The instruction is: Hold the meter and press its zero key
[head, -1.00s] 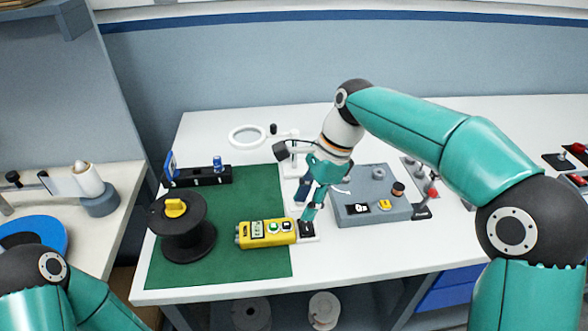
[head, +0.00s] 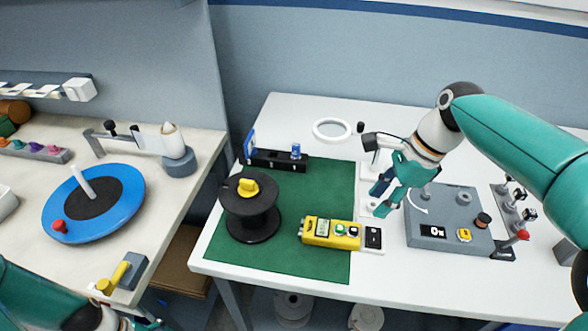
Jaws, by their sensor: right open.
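The yellow meter (head: 316,235) lies on the green mat (head: 310,190) near the table's front edge. It has a small display and round keys toward its right end; their markings are too small to read. My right gripper (head: 378,202) is open and empty, above and behind the small black block (head: 373,238) at the meter's right end. It appears apart from the meter. At the bottom left edge, part of my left gripper (head: 148,324) shows; its fingers are cut off by the frame.
A black spool (head: 252,212) with a yellow knob stands left of the meter. A grey box (head: 430,220) with a display stands to the right. A black stand (head: 275,160) and a ring magnifier (head: 332,130) are behind. A blue disc (head: 115,185) lies on the left bench.

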